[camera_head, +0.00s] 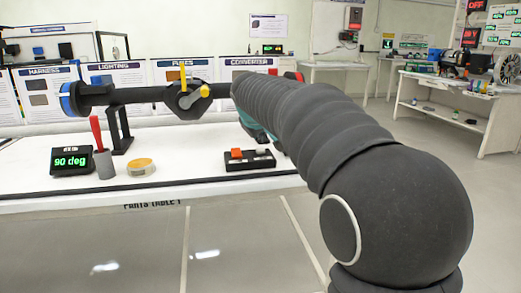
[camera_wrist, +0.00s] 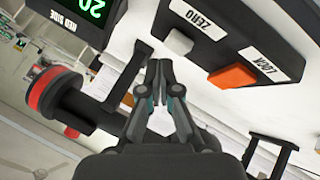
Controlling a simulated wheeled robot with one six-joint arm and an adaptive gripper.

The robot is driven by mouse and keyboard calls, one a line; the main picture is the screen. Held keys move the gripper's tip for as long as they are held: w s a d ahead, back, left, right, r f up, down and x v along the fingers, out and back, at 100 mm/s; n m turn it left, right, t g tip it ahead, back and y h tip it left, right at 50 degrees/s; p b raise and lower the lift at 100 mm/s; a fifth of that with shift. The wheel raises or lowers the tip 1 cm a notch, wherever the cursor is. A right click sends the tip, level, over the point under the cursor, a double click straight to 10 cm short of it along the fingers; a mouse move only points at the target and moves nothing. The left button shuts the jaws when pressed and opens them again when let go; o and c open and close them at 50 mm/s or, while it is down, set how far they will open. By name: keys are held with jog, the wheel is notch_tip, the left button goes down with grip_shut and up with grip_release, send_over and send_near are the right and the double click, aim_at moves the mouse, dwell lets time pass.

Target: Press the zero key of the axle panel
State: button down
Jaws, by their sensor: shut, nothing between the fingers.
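The axle panel is a dark box (camera_head: 249,166) on the white table in the head view, with an orange key and a pale key on top. In the wrist view its dark body (camera_wrist: 205,50) is at the upper right. The pale zero key (camera_wrist: 178,42) is beside the ZERO label. The orange key (camera_wrist: 232,77) is beside the LOCK label. My gripper (camera_wrist: 159,66) is shut and empty, with its fingertips just below and left of the zero key in the wrist view. I cannot tell the gap between them. In the head view my arm hides the fingertips.
A dark axle (camera_head: 140,95) with a blue end stands behind the panel; its red end (camera_wrist: 50,95) shows in the wrist view. A "90 deg" display (camera_head: 72,162), a red-handled tool (camera_head: 99,140) and a tape roll (camera_head: 141,167) are at left. Bare table lies left of the panel.

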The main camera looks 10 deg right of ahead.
aim_at(260, 150)
jog(key=shift+f, duration=0.15)
jog(key=shift+f+b, duration=0.3)
jog(key=shift+f+b, duration=0.35)
jog(key=shift+f, duration=0.1)
dwell(0.9)
jog(key=shift+r, duration=0.1)
dwell(0.4)
jog(key=shift+r+p, duration=0.75)
jog(key=shift+r, duration=0.05)
jog(key=shift+r, duration=0.1)
notch_tip(260, 150, up, 5)
jog(key=p, duration=0.4)
dwell(0.4)
